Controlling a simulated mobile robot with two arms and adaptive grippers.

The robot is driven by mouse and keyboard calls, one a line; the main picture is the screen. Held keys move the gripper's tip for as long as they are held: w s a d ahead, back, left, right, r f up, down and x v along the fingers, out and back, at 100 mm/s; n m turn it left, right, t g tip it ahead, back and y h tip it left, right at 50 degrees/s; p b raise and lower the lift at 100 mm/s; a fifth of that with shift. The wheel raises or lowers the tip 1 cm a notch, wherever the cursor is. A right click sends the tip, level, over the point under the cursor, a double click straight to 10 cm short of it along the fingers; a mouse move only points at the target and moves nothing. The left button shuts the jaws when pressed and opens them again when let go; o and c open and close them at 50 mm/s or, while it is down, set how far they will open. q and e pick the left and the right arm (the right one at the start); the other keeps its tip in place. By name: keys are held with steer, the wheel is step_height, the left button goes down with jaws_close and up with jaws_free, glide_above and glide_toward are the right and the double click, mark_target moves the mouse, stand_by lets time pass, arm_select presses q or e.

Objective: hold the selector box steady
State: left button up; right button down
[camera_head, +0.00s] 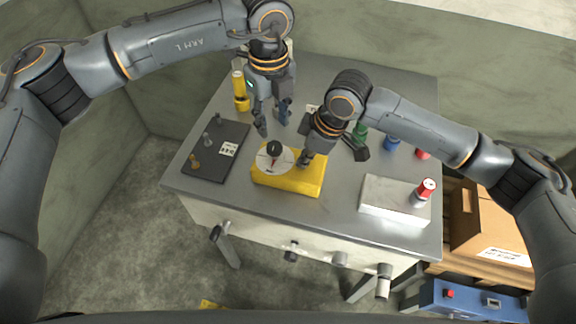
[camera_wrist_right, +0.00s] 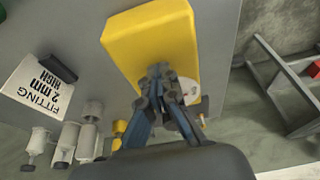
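The yellow selector box (camera_head: 290,184) sits on the grey table, with a white dial (camera_head: 262,160) and black knob on its left part. The box also shows in the right wrist view (camera_wrist_right: 150,38), where its dial (camera_wrist_right: 188,88) is partly hidden behind my fingers. My right gripper (camera_head: 304,162) is at the top of the box, right of the dial. Its fingertips are together in the wrist view (camera_wrist_right: 160,72); I see nothing between them, and I cannot tell whether they touch the box. My left gripper (camera_head: 272,124) is open and empty, behind and above the dial.
A dark plate (camera_head: 215,155) with small pegs lies left of the box. A white block (camera_head: 385,198) with a red-capped part (camera_head: 426,188) is at the right. A yellow cylinder (camera_head: 240,90) and several coloured parts stand at the back. Knobs stick out from the table's front.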

mark_target(274, 146)
stand_by(0.4)
arm_select(q)
steer(key=o, duration=0.4)
steer(key=m, duration=0.3)
steer(key=m+h, duration=0.1)
steer(key=m, duration=0.1)
steer(key=shift+a+r, duration=0.2)
steer(key=shift+r, duration=0.05)
steer(key=m, duration=0.4)
steer(key=shift+w+a+r+g, duration=0.1)
steer(key=shift+a+r+g, duration=0.15)
steer(key=shift+r+g, duration=0.05)
steer(key=w+a+r+m+h, duration=0.1)
steer(key=a+m+h, duration=0.1)
steer(key=m, duration=0.8)
steer(key=a+r+m+h, duration=0.1)
steer(key=a+r+m, duration=0.1)
steer(key=m, duration=0.7)
steer(key=shift+m+g, duration=0.3)
steer(key=x, duration=1.2)
steer(key=shift+d+f, duration=0.1)
steer(key=shift+f, duration=0.05)
